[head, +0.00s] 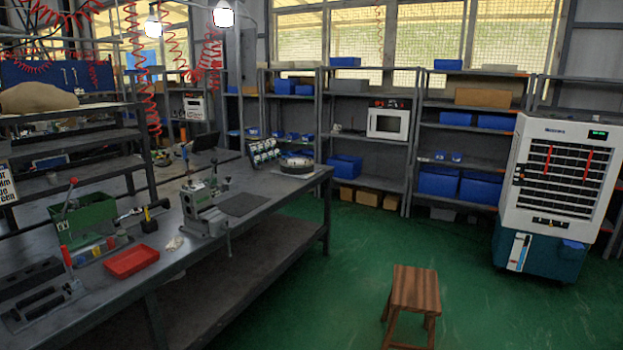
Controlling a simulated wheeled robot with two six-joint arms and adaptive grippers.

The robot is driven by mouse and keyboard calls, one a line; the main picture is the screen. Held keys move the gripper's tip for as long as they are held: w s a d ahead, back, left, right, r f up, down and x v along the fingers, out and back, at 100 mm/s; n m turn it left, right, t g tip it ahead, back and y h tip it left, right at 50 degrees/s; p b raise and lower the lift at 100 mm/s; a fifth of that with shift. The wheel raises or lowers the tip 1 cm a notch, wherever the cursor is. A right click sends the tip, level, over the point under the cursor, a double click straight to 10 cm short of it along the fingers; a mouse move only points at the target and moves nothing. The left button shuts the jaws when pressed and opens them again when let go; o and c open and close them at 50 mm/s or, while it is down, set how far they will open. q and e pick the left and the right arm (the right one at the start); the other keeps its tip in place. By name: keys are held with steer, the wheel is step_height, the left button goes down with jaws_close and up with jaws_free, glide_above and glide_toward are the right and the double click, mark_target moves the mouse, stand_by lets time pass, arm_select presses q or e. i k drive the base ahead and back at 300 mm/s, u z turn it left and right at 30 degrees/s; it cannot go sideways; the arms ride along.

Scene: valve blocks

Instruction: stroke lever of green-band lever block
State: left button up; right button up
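I cannot make out a lever block with a green band in the head view. On the long workbench (265,205) at left stands a grey metal device (204,208) with upright posts and a handle. A green open bin (85,218) sits further left on the bench, with a red-knobbed lever (68,196) rising beside it. Another red-handled lever (67,257) stands nearer the front left, close to a dark metal fixture (40,300). Neither of my grippers is in view.
A red tray (131,261) lies near the bench's front edge. A wooden stool (412,290) stands on the open green floor (320,300). A white cooler unit (560,180) is at right. Shelves with blue bins (437,181) line the back wall.

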mark_target(214, 161)
steer(key=z, duration=0.3)
steer(key=i, duration=1.9)
